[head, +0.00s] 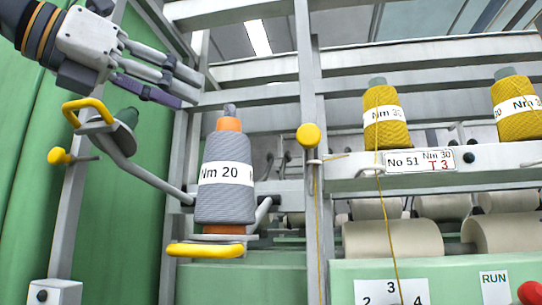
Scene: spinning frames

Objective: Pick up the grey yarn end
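A grey yarn cone (224,208) with an "Nm 20" label stands upright on a holder with a yellow-rimmed base (205,250). An orange core shows above and below its yarn, with a grey tip on top. I cannot make out a loose grey yarn end. My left gripper (188,88) is at the upper left, above and left of the cone and apart from it. Its fingers point right and slightly down. I see no yarn in them, and whether they are open or shut is unclear. My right gripper is out of view.
An empty holder with a yellow handle (88,108) stands left of the cone. A grey upright post (312,150) with a yellow knob (308,136) is to the right. Two yellow yarn cones (384,130) (516,118) stand on the rail, and a yellow thread (385,215) hangs down.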

